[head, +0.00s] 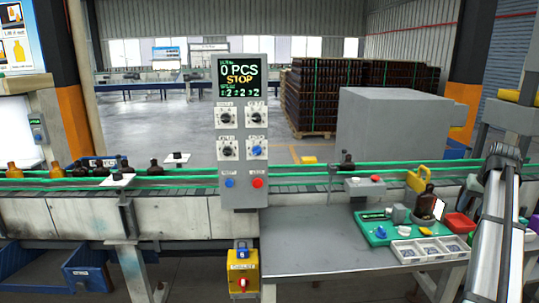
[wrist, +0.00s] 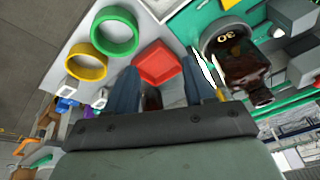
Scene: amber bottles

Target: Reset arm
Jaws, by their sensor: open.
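My gripper (wrist: 159,68) shows in the wrist view with its two dark fingers apart and nothing held between them. A red tray (wrist: 157,62) lies beyond the fingertips; it also shows in the head view (head: 459,222). An amber bottle (wrist: 243,68) is right of the fingers, by a round grey piece marked 30. In the head view the amber bottle (head: 427,204) stands at the green board (head: 375,238). My arm rises at the right edge of the head view; I cannot make out the fingers there.
A grey table (head: 315,245) has clear space left of the green board. A white compartment tray (head: 432,251) lies at its front edge. A control panel (head: 242,130) stands by the conveyor (head: 70,215), which carries several bottles. Green and yellow rings (wrist: 113,32) lie near the gripper.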

